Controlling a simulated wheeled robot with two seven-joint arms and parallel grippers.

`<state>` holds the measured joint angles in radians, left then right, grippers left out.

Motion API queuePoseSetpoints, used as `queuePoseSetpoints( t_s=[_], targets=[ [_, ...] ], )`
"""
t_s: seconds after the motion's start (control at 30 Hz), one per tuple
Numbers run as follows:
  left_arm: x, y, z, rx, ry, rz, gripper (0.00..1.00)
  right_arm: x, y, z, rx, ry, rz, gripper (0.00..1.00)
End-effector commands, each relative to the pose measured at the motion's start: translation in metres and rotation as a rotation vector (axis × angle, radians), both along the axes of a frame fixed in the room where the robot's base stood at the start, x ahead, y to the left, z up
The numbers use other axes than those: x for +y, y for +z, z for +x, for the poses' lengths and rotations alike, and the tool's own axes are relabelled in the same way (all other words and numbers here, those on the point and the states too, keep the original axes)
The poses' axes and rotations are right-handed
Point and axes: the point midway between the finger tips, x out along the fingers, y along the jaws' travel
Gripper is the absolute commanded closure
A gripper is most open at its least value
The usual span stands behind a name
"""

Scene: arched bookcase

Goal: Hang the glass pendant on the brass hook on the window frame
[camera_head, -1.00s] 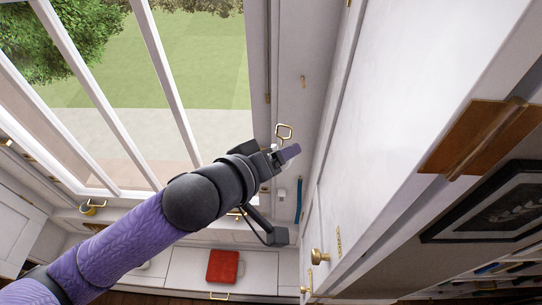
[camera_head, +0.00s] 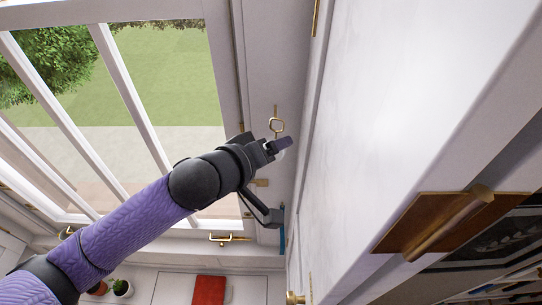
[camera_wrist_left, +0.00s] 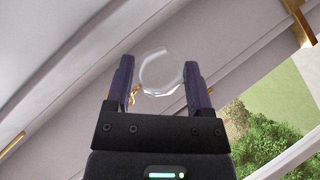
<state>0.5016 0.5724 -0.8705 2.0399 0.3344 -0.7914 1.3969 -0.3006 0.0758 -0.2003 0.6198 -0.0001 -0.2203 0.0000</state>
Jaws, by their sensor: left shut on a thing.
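My left gripper (camera_head: 283,146) is shut on the clear glass pendant (camera_wrist_left: 161,74), whose faceted disc shows between the two purple fingers (camera_wrist_left: 160,85) in the left wrist view. In the head view the fingers hide most of the glass, and the pendant's brass loop (camera_head: 276,125) stands up above them. The small brass hook (camera_head: 275,109) on the white window frame (camera_head: 268,70) appears right at the top of the loop. I cannot tell whether the loop is around the hook or only in front of it. My right gripper is not in view.
A white cabinet side (camera_head: 400,90) stands close to the right of the gripper. A brass-handled wooden piece (camera_head: 440,225) is at the right. Below are a brass window latch (camera_head: 228,238), a red object (camera_head: 208,290) and a potted plant (camera_head: 122,288).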

Motion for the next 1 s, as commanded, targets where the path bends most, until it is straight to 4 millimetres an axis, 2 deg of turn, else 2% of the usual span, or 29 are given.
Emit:
queuePoseSetpoints(
  t_s=[0.3, 0.5, 1.0],
  targets=[
    [0.000, -0.002, 0.027, -0.003, 0.002, 0.000, 0.99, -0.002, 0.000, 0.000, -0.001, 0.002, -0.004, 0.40],
    [0.000, -0.009, 0.037, 0.000, 0.001, -0.001, 0.99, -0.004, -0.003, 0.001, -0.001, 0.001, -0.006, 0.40],
    [0.000, -0.012, 0.040, -0.002, 0.000, 0.000, 0.99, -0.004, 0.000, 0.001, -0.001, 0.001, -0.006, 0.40]
  ],
)
